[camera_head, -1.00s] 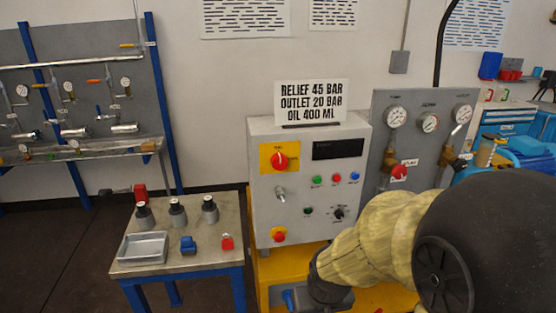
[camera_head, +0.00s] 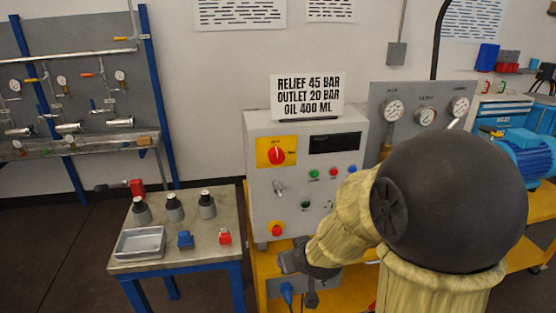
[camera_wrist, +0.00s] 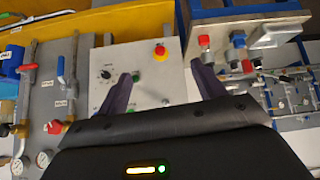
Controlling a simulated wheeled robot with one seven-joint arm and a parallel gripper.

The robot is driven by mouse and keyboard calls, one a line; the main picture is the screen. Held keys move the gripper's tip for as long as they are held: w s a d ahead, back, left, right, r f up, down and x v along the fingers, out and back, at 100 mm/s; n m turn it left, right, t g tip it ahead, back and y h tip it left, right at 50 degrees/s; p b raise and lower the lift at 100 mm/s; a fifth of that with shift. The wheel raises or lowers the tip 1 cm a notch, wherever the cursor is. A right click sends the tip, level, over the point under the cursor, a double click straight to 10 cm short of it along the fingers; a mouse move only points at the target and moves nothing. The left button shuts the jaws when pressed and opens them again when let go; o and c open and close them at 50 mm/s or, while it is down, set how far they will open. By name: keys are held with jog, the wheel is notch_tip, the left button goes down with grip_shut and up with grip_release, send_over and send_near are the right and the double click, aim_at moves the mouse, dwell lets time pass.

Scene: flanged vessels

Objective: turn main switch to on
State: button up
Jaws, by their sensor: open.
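The main switch (camera_head: 277,156) is a red rotary knob on a yellow plate at the upper left of the grey control panel (camera_head: 262,205). Its pale mark looks roughly upright; the lettering is too small to read. My gripper (camera_head: 297,262) is low in front of the panel, below and right of the switch and apart from it. In the wrist view my gripper (camera_wrist: 166,82) has its two dark fingers spread with nothing between them, facing the panel face (camera_wrist: 150,72). The switch does not show there; the gripper body covers part of the panel.
A red emergency stop (camera_head: 277,229), a toggle lever (camera_head: 279,187) and small coloured buttons (camera_head: 333,172) share the panel. A sign (camera_head: 307,96) stands on top. A side table (camera_head: 190,257) at left holds several parts. A gauge board (camera_head: 376,98) stands at right.

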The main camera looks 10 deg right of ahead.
jog(key=w+r+t, duration=0.9)
jog(key=w+r, duration=0.1)
jog(key=r, duration=0.1)
jog(key=shift+w+d+n+t+p, duration=0.15)
jog(key=shift+w+n+t+p, duration=0.2)
jog(key=shift+n+t+p, duration=0.05)
jog(key=shift+w, duration=0.15)
